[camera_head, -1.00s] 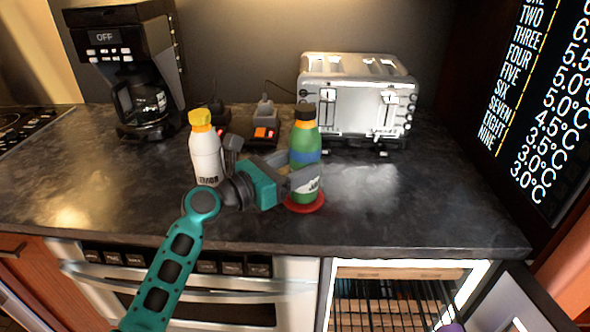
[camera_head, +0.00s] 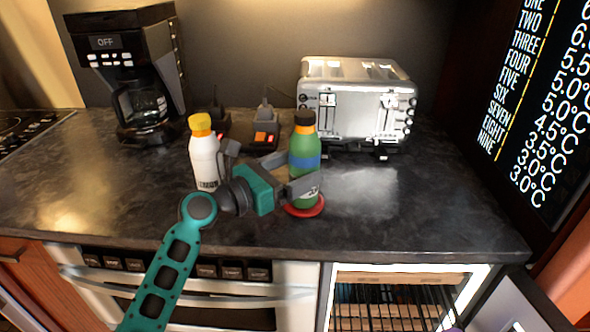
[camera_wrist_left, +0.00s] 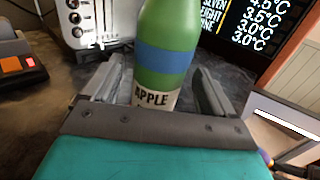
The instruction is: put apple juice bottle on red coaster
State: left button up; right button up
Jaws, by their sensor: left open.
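The apple juice bottle (camera_head: 304,158) is green with a blue band and a dark cap. It stands upright on the red coaster (camera_head: 306,209), whose front rim shows below it. My left gripper (camera_head: 296,174) is open, with its fingers on either side of the bottle. In the left wrist view the bottle (camera_wrist_left: 164,55) rises between the two spread fingers, with its APPLE label near the palm; a gap shows beside the right finger. The coaster is hidden there. My right gripper is not in view.
A white bottle with a yellow cap (camera_head: 205,155) stands left of my left gripper. A toaster (camera_head: 357,105) is behind the green bottle, and a coffee maker (camera_head: 130,75) is at the back left. The counter is clear at the right, ending at its front edge.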

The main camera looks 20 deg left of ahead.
pick_arm(q)
jog(key=v, duration=1.1)
jog(key=shift+s+a, duration=0.15)
jog(key=shift+s, duration=0.1)
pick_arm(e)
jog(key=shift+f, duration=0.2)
